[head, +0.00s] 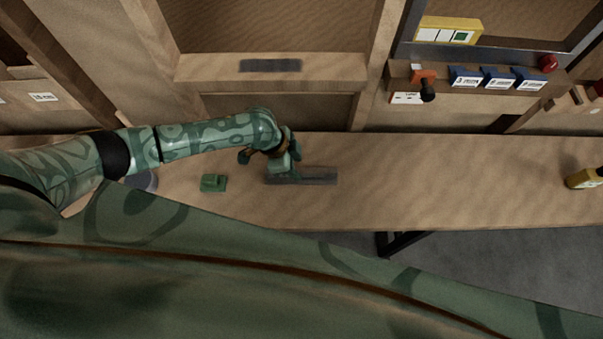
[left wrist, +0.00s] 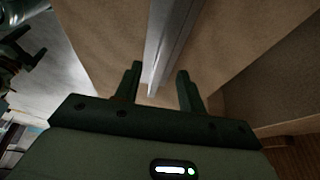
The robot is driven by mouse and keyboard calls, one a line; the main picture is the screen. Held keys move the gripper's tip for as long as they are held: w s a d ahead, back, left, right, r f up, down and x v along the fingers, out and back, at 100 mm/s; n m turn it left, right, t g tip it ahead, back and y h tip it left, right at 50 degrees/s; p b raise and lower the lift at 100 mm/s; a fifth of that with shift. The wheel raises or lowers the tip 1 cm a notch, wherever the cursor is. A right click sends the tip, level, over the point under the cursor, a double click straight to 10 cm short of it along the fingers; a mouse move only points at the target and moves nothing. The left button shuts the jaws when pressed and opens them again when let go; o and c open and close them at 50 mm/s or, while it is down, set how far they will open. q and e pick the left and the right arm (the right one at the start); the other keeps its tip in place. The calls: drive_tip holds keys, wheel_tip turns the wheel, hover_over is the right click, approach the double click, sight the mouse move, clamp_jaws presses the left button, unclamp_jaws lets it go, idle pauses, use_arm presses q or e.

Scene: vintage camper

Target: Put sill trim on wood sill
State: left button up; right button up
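The sill trim (head: 318,176), a long dark grey bar, lies on the wooden bench. It also shows in the left wrist view as a grey metal bar (left wrist: 168,42). My left gripper (head: 284,174) is low over the bar's left end. In the left wrist view its fingers (left wrist: 160,75) are open, one on each side of the bar, with gaps visible. The wood sill (head: 340,69) is the ledge under the window behind the bench, with a dark flat strip (head: 270,65) on it. My right gripper is not in view.
A small green block (head: 213,183) lies on the bench (head: 440,180) left of the gripper. A yellow bottle-like item (head: 585,178) is at the far right. A shelf (head: 520,85) with blue boxes is at upper right.

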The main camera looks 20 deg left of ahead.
sight(301, 170)
use_arm(q)
drive_tip(key=x, duration=0.3)
drive_tip(key=shift+w+b, duration=0.1)
drive_tip(key=shift+b, duration=0.25)
clamp_jaws()
drive_tip(key=shift+r, duration=0.1)
